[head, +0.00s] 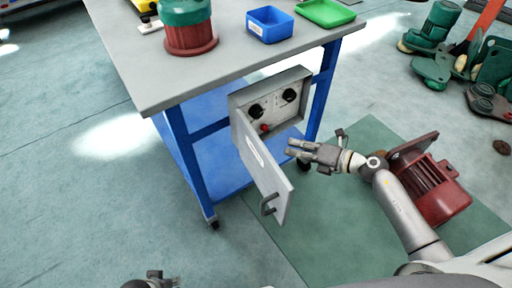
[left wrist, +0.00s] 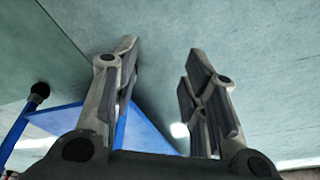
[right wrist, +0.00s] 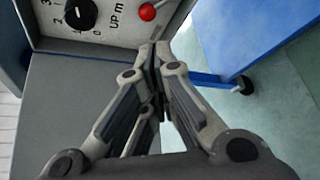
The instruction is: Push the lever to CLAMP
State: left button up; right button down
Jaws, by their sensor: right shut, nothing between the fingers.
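The lever with a red ball knob (head: 265,127) sits low on the panel of a grey control box (head: 297,76) on the blue table's side. It also shows in the right wrist view (right wrist: 147,12), beside printed text; I cannot read a CLAMP label. My right gripper (head: 289,148) is shut and empty, in front of the box and a little below and right of the knob in the head view. Its shut fingertips show just below the knob in the right wrist view (right wrist: 153,48), apparently apart from it. My left gripper (left wrist: 160,70) is open and empty, low over the floor.
The box door (head: 262,165) hangs open with a handle (head: 268,204) near its lower end. Two black dials (head: 256,111) are on the panel. A grey tabletop (head: 130,62) carries a green-and-red part and trays.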

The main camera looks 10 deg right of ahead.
aim_at(268, 128)
pick_arm(q)
jog(key=shift+a+r, duration=0.15)
jog(key=shift+r, duration=0.25)
pick_arm(e)
jog(key=shift+a+r+n+g, duration=0.25)
jog(key=shift+n+g, duration=0.05)
jog(key=shift+n, duration=0.3)
pick_arm(q)
jog(key=shift+w+b+v, duration=0.2)
jog(key=shift+b+v, duration=0.05)
jog(key=shift+v, duration=0.6)
jog(key=shift+w+b+v, duration=0.15)
jog(key=shift+b+v, duration=0.15)
jog(key=shift+v, duration=0.6)
jog(key=shift+w+b+v, duration=0.2)
jog(key=shift+b+v, duration=0.05)
jog(key=shift+v, duration=0.6)
pick_arm(e)
jog(key=x, duration=1)
pick_arm(q)
jog(key=shift+r, duration=0.15)
pick_arm(e)
jog(key=shift+r+m+y, duration=0.15)
jog(key=shift+m+y, duration=0.15)
pick_arm(q)
jog(key=shift+r+t, duration=0.25)
jog(key=shift+t, duration=0.05)
pick_arm(e)
jog(key=shift+w+d+r, duration=0.1)
jog(key=shift+r, duration=0.05)
